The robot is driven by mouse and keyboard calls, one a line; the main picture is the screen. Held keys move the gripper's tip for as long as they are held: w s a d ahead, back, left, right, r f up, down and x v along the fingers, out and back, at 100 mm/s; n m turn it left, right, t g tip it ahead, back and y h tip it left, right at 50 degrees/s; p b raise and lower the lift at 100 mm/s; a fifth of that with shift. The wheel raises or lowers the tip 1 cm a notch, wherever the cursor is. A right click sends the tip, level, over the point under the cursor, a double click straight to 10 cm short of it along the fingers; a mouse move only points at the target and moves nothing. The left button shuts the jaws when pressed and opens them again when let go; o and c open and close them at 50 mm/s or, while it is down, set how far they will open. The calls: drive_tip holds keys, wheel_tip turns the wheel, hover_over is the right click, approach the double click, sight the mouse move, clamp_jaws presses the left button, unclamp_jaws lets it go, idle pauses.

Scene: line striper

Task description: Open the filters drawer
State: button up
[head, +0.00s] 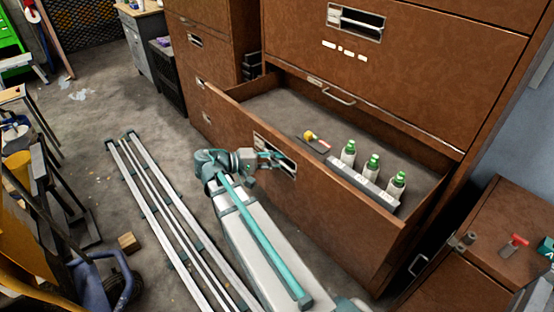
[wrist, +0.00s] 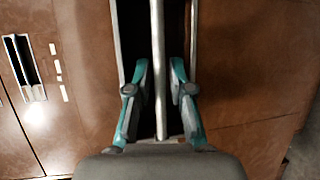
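A brown drawer (head: 330,192) low in the large cabinet (head: 400,75) stands pulled out, with its inside visible from above. Whether it is the filters drawer I cannot tell, as no label is readable. Its front has a recessed metal handle (head: 288,168), partly hidden by my gripper (head: 277,160). In the wrist view a metal handle bar (wrist: 158,60) runs between the two teal fingers of my gripper (wrist: 159,68). The fingers are apart, with a visible gap on each side of the bar.
Several items lie in the open drawer, including green-capped bottles (head: 372,166) and a yellow piece (head: 310,136). A closed drawer (head: 390,40) is above. Long metal rails (head: 165,215) lie on the floor at left. A low brown cabinet (head: 510,225) stands at right.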

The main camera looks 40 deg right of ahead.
drive_tip(key=v, duration=1.2)
idle(0.5)
wheel_tip(320, 180, down, 14)
drive_tip(key=w+a+n+t+y, duration=0.1)
drive_tip(key=a+n+t+y, duration=0.1)
drive_tip(key=n+t+y, duration=0.2)
drive_tip(key=s+a+f+n+y, duration=0.1)
drive_tip(key=s+a+f+y, duration=0.2)
drive_tip(key=f, duration=0.6)
drive_tip(key=s+a+f+y, duration=0.2)
drive_tip(key=s+f, duration=0.2)
drive_tip(key=f, duration=0.5)
drive_tip(key=s+a+f+g+y, duration=0.1)
drive_tip(key=s+a+f+y, duration=0.1)
drive_tip(key=s+f, duration=0.3)
drive_tip(key=s+a+f+m+g+y, duration=0.1)
drive_tip(key=s+f, duration=0.5)
drive_tip(key=s, duration=0.7)
drive_tip(key=s+a+f+g+y, duration=0.3)
drive_tip(key=s+f, duration=0.3)
drive_tip(key=s, duration=0.4)
drive_tip(key=shift+a+f+m, duration=0.15)
drive_tip(key=shift+a+m, duration=0.25)
drive_tip(key=shift+a, duration=0.4)
